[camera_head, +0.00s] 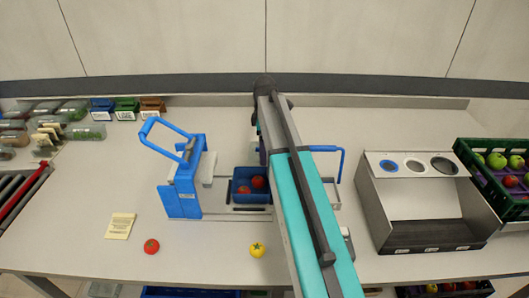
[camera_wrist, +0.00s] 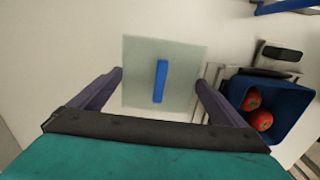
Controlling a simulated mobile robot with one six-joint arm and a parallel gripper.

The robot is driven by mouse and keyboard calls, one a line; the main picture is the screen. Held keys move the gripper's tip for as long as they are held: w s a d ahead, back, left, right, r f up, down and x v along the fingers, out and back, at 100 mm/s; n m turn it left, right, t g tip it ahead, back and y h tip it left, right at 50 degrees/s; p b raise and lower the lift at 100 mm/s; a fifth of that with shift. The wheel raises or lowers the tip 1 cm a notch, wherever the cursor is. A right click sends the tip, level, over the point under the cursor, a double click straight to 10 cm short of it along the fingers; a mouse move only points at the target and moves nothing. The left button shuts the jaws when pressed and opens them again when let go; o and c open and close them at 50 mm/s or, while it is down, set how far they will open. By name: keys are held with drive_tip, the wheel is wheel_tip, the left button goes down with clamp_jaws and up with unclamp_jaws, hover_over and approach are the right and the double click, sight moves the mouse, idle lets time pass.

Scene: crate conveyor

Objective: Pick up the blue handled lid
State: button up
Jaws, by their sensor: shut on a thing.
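The blue handled lid is a pale, translucent square plate (camera_wrist: 140,65) with a straight blue bar handle (camera_wrist: 160,81) across its middle. It shows in the wrist view between the two dark fingers of my gripper (camera_wrist: 159,78). The gripper is shut on the lid by its opposite sides, with the handle facing the camera. In the head view my arm hides the lid and the fingers. How high the lid is above the table cannot be told.
A blue bin (camera_head: 251,198) with red tomatoes stands beside my arm, near a blue-handled device (camera_head: 182,200). A red tomato (camera_head: 151,246) and a yellow one (camera_head: 257,249) lie in front. A grey dispenser box (camera_head: 420,200) and a green crate (camera_head: 480,148) stand right.

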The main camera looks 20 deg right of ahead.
wheel_tip(320, 180, up, 7)
drive_tip(key=shift+f+b, duration=0.1)
drive_tip(key=shift+b, duration=0.6)
drive_tip(key=shift+r, duration=0.3)
drive_tip(key=shift+r, duration=0.15)
